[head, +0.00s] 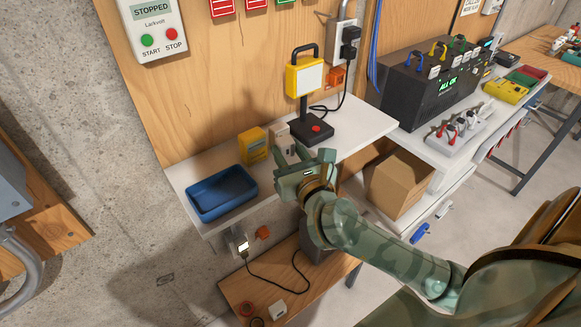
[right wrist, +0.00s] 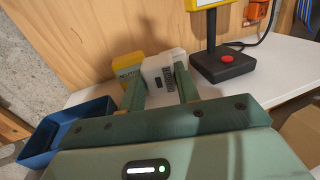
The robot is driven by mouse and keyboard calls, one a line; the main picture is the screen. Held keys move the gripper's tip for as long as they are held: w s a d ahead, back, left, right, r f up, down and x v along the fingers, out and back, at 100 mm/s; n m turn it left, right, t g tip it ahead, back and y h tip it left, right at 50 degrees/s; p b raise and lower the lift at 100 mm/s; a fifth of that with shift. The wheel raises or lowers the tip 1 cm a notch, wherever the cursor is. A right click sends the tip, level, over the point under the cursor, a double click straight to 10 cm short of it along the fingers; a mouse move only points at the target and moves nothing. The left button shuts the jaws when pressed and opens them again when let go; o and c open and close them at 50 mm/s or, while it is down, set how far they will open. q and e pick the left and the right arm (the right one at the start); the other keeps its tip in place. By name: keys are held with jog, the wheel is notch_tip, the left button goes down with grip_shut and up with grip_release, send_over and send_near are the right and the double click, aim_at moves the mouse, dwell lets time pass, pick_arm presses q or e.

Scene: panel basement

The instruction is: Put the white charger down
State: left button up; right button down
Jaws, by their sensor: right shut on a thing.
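The white charger (head: 279,136) is a pale block with a dark grid on its face, at the back of the white shelf in the head view. In the right wrist view the charger (right wrist: 160,68) stands between the two green fingers. My right gripper (head: 296,152) is shut on it; the gripper (right wrist: 158,92) hides its lower part. I cannot tell whether its base touches the shelf. My left gripper is not in view.
A yellow box (head: 253,144) stands just left of the charger, and a blue tray (head: 222,196) lies further left on the white shelf (head: 362,128). A black stand with a red button (head: 316,128) is close on the right. A wooden panel (head: 190,95) rises behind.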

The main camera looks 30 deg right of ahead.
jog(key=shift+w+d+f, duration=0.25)
jog(key=shift+d+f, duration=0.15)
jog(key=shift+f, duration=0.2)
notch_tip(320, 180, down, 4)
jog(key=shift+w+d+r+b, duration=0.15)
jog(key=shift+b, duration=0.8)
jog(key=shift+r, duration=0.1)
jog(key=c, duration=1)
grip_release()
